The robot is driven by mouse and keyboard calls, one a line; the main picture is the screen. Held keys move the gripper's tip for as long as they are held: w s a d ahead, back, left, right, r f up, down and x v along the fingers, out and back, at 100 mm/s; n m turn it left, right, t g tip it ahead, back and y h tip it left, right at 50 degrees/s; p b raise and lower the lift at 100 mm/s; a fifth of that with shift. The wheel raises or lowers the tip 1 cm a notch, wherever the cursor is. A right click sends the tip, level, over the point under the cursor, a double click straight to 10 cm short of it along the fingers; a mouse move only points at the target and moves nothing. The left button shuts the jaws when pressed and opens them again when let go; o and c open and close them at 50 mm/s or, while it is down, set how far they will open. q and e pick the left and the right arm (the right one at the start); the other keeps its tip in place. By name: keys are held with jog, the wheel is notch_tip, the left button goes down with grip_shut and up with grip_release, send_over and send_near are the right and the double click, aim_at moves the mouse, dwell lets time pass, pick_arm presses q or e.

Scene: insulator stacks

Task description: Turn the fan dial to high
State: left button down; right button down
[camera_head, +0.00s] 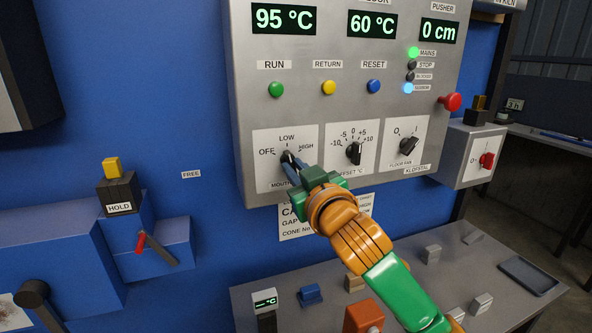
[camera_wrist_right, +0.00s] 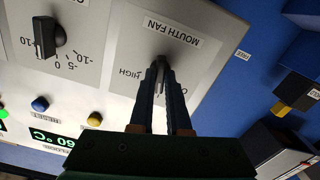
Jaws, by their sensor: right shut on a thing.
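The mouth fan dial (camera_head: 287,154) sits on a white plate (camera_head: 263,144) at the lower left of the grey control panel, with OFF, LOW and HIGH marked around it. My right gripper (camera_head: 291,166) reaches up from the lower right and is shut on the dial. In the right wrist view the two dark fingers (camera_wrist_right: 161,75) close around the dial (camera_wrist_right: 161,62), below the MOUTH FAN label. The fingers cover much of the knob, so its exact pointing is hard to tell; it seems roughly toward LOW. My left gripper is not in view.
The offset dial (camera_head: 355,152) and floor fan dial (camera_head: 408,146) sit to the right on the same panel. Green (camera_head: 276,89), yellow (camera_head: 329,87) and blue (camera_head: 374,86) buttons are above. A bench (camera_head: 500,265) with small blocks lies below my right arm.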

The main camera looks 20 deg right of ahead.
jog(key=m, duration=0.3)
jog(key=shift+r+m+p, duration=0.2)
jog(key=shift+m+p, duration=0.15)
jog(key=shift+m, duration=0.05)
jog(key=m+p, duration=0.1)
jog(key=m, duration=0.2)
jog(key=shift+r+m, duration=0.1)
jog(key=shift+m, duration=0.2)
jog(key=m+p, duration=0.2)
jog(key=m, duration=0.1)
jog(key=shift+m, duration=0.3)
jog(key=shift+m+p, duration=1.35)
jog(key=shift+m, duration=0.65)
jog(key=c, duration=0.9)
grip_release()
jog(key=shift+w+f, duration=0.1)
jog(key=shift+f, duration=0.1)
